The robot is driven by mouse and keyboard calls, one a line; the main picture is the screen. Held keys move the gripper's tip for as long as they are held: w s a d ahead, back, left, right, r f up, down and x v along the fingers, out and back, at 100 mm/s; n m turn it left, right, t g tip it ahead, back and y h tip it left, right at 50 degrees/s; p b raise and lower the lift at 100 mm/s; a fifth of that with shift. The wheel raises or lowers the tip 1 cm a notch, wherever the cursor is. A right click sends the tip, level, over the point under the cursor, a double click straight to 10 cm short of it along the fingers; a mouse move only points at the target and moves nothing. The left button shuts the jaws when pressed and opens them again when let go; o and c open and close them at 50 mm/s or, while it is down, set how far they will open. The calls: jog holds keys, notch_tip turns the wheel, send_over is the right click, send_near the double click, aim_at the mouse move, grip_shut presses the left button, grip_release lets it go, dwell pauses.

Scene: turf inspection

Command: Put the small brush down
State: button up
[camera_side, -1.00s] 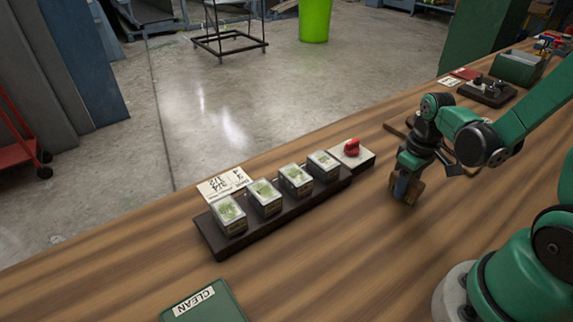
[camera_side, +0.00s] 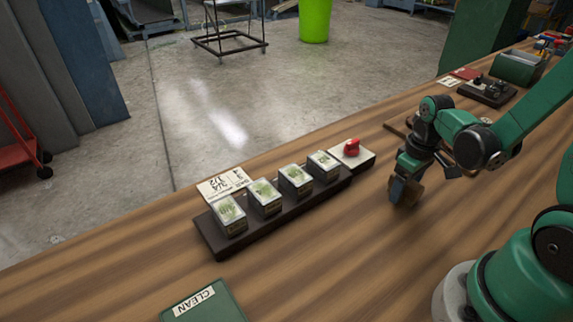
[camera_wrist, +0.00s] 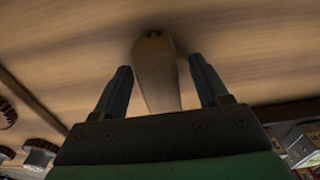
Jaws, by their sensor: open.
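The small brush (camera_wrist: 154,72) is a pale wooden piece between my fingers in the wrist view. A gap shows on either side of it, so neither finger appears to touch it. In the side view the brush (camera_side: 413,193) is a brown block at the bench top, partly hidden by a finger. Its lower end appears to rest on the wood. My gripper (camera_wrist: 162,82) is open around the brush; in the side view my gripper (camera_side: 402,186) is low over the bench. The bristles cannot be made out.
A dark rack (camera_side: 217,240) with several clear boxes of grass (camera_side: 265,198) stands left of my gripper. A red knob on a pale base (camera_side: 352,152) is at its far end. A green CLEAN pad (camera_side: 215,306) lies in front. Bare bench surrounds the brush.

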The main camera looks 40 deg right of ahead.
notch_tip(320, 180, up, 12)
jog(key=w+a+r+t, duration=0.1)
jog(key=w+a+t, duration=0.2)
jog(key=a+t, duration=0.4)
jog(key=a, duration=0.3)
jog(key=shift+w+a+r, duration=0.15)
jog(key=shift+w+a, duration=0.15)
jog(key=shift+w, duration=0.1)
dwell(0.5)
jog(key=shift+o, duration=0.4)
jog(key=s+d+f+g, duration=0.1)
jog(key=d+f+g, duration=0.1)
jog(key=d, duration=0.1)
jog(key=s+d+f+g, duration=0.1)
jog(key=d+f+g, duration=0.1)
jog(key=d, duration=0.2)
jog(key=s+d+f+g, duration=0.1)
jog(key=d+f+g, duration=0.2)
jog(key=shift+s+d, duration=0.3)
jog(key=shift+f, duration=2.75)
